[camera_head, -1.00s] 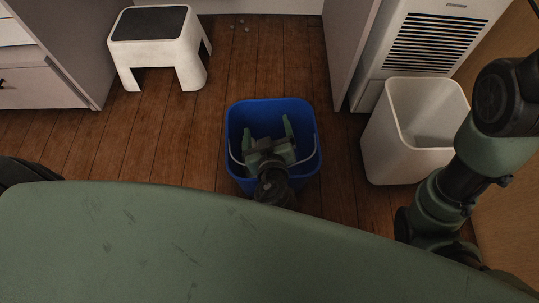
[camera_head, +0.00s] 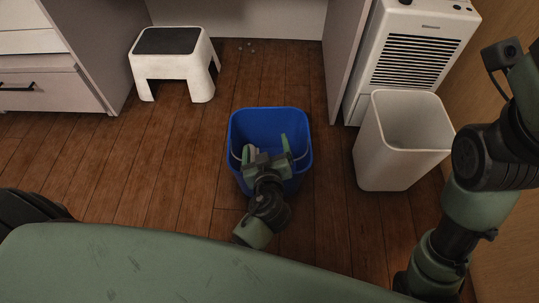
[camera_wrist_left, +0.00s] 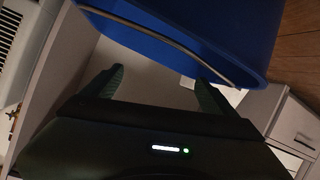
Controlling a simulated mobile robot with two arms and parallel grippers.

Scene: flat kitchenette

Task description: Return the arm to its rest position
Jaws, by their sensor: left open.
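My left gripper (camera_head: 268,155) is open over the near part of a blue bucket (camera_head: 270,118) on the wooden floor. Its two green fingers stand apart, with nothing visible between them. In the left wrist view the open fingers (camera_wrist_left: 158,88) show below the bucket's blue wall (camera_wrist_left: 190,35) and its thin handle. I cannot tell whether the gripper touches the bucket. My other arm (camera_head: 470,200) shows at the right edge of the head view, and its gripper is out of view.
A white bin (camera_head: 390,165) stands right of the bucket, in front of a white vented appliance (camera_head: 415,60). A white step stool (camera_head: 172,65) with a dark top stands at the back left, near a drawer cabinet (camera_head: 50,90). Wooden floor between them is clear.

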